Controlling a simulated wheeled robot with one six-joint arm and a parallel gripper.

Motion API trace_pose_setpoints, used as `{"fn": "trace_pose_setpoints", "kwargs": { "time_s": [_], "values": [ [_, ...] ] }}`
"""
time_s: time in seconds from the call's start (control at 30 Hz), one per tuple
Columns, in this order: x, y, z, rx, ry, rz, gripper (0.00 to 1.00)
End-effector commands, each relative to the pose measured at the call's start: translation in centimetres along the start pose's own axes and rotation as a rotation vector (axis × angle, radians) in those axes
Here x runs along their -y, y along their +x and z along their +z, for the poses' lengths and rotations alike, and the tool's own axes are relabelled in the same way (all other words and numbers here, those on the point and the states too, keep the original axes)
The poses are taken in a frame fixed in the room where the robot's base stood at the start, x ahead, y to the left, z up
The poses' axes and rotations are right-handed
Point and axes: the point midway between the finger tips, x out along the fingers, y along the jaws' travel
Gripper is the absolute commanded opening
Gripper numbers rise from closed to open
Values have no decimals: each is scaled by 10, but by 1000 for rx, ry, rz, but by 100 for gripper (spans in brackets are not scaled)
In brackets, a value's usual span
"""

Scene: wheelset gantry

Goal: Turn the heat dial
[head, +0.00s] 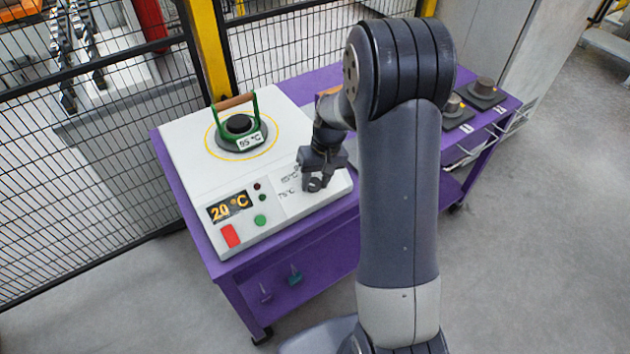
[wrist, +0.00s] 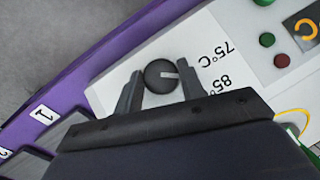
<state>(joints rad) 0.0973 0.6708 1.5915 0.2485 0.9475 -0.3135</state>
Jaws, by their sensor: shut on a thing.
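The heat dial (wrist: 159,78) is a round dark knob with a white pointer mark, on the white top of the heater unit (head: 185,140). In the wrist view the pointer faces right, roughly between the 75°C label (wrist: 215,52) and the 85°C label (wrist: 217,84). My gripper (head: 316,181) reaches down at the heater's right front corner. It is shut on the dial, with one finger on either side of it in the wrist view (wrist: 161,90). In the head view the gripper largely hides the dial.
The purple table (head: 300,88) also bears dark parts (head: 484,93). A mesh fence (head: 90,150) stands behind.

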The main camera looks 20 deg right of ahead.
Motion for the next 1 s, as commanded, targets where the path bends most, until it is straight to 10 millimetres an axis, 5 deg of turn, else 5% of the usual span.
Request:
{"fn": "trace_pose_setpoints", "kwargs": {
  "time_s": [1.0],
  "values": [
    [-8,3,3,0,644,-534,15]
  ]
}}
